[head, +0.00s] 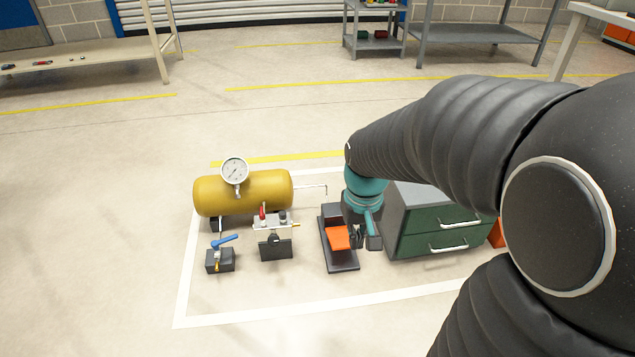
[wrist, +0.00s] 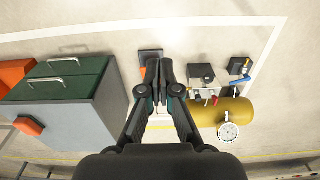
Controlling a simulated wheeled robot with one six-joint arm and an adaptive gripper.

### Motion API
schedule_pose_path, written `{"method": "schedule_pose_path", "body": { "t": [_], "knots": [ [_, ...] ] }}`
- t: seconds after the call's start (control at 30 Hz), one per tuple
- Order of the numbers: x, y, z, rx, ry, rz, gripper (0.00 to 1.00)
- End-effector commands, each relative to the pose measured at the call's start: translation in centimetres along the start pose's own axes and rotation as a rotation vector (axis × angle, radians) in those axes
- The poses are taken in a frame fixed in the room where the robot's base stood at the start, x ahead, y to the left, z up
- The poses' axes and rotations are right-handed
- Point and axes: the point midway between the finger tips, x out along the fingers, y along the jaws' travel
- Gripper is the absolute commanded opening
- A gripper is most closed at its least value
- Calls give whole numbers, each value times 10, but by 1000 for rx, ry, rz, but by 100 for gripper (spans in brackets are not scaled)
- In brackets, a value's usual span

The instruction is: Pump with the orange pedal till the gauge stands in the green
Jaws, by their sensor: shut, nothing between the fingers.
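The orange pedal (head: 338,238) sits on a dark base plate on the floor. My gripper (head: 358,240) is shut and empty, pointing down just right of the pedal in the head view; I cannot tell if it touches. In the wrist view my gripper (wrist: 159,68) covers most of the pedal, and its dark base (wrist: 150,53) shows beyond the fingertips. The round white gauge (head: 235,171) stands on top of a yellow tank (head: 270,190); it also shows in the wrist view (wrist: 228,131). Its needle and any green zone are too small to read.
A block with a red lever (head: 263,213) and a valve with a blue handle (head: 224,242) stand left of the pedal. A green-drawered grey cabinet (head: 440,232) stands close on the right. A white line marks the floor area. Open floor lies in front.

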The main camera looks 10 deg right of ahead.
Motion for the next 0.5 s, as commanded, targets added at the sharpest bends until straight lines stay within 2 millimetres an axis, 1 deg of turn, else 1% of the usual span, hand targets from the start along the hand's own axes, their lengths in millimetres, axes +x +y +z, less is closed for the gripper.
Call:
{"method": "schedule_pose_path", "body": {
  "t": [0.03,0.27,0.5],
  "knots": [
    [6,1,-9,3,-20,0,0],
    [38,7,-45,14,-78,-2,0],
    [81,14,-82,23,-122,-4,0]
  ]
}}
